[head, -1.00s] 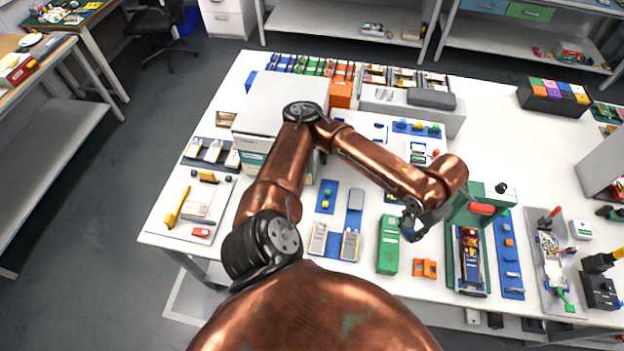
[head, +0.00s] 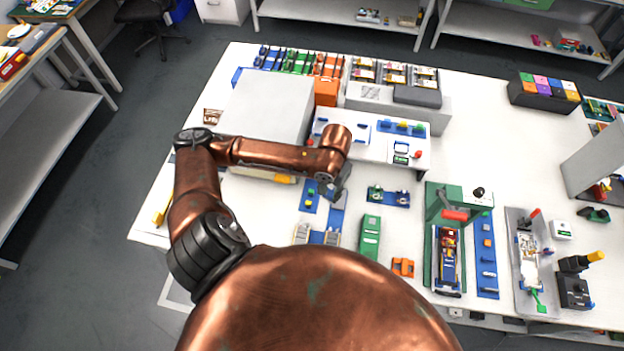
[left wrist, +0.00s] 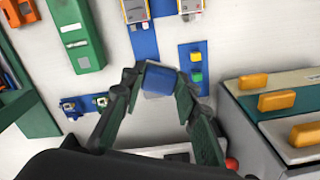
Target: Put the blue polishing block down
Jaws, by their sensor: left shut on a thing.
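My left gripper (head: 335,190) is over the far end of a long blue strip (head: 337,215) near the middle of the table. In the left wrist view, my left gripper (left wrist: 158,82) points down with its fingers shut on the blue polishing block (left wrist: 159,77). A pale grey surface shows around the block's edges, at the end of the blue strip (left wrist: 143,42). I cannot tell whether the block touches it. The block is hidden by the gripper in the head view. My right gripper is not in view.
A narrow blue strip with yellow and green blocks (head: 311,196) lies close to the left. A blue plate with two small parts (head: 388,196) lies right. A grey cabinet (head: 268,108) stands behind.

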